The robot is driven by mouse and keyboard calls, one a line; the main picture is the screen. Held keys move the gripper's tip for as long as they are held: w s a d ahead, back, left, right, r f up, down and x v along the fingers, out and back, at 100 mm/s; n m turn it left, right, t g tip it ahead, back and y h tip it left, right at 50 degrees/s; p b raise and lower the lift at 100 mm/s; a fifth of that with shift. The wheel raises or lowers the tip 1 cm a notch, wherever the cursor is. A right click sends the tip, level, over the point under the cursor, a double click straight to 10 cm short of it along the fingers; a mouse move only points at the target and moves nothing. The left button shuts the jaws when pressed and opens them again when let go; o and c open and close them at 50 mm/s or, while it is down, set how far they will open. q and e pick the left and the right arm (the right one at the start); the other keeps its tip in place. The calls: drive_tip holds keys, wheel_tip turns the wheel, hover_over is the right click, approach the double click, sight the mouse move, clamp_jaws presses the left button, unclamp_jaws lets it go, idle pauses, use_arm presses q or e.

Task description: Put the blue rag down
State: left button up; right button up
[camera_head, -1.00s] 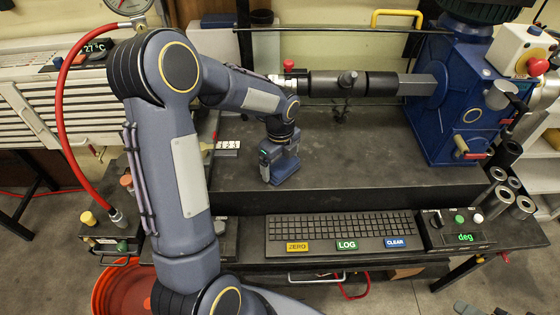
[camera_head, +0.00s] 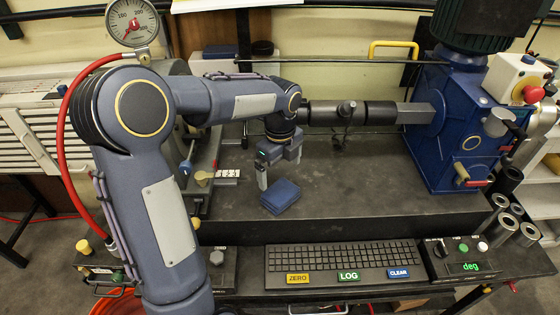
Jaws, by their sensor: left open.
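The blue rag (camera_head: 280,196), folded into a flat pad, lies on the dark bench top (camera_head: 350,185) left of centre, near the bench's front edge. My left gripper (camera_head: 279,174) is open and empty above and behind the rag. One finger points down to the left of the rag, and a gap shows between the gripper body and the rag. My right gripper is not in view.
A keyboard (camera_head: 340,256) with ZERO, LOG and CLEAR keys lies in front on a lower shelf. A blue machine (camera_head: 450,130) stands at the right, with a dark horizontal shaft (camera_head: 370,112) behind the gripper. The bench right of the rag is clear.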

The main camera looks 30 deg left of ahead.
use_arm(q)
drive_tip(key=s+d+r+n+t+h, duration=0.25)
drive_tip(key=s+r+n, duration=0.45)
drive_tip(key=s+n, duration=0.4)
drive_tip(key=s+d+f+n+t, duration=0.1)
drive_tip(key=s+d+n, duration=0.1)
drive_tip(key=s+n, duration=0.3)
drive_tip(key=s+d+f+n+t+h, duration=0.1)
drive_tip(key=s+d+f+n+t, duration=0.1)
drive_tip(key=s+n, duration=0.4)
drive_tip(key=shift+d+n, duration=0.3)
drive_tip(key=shift+d, duration=0.15)
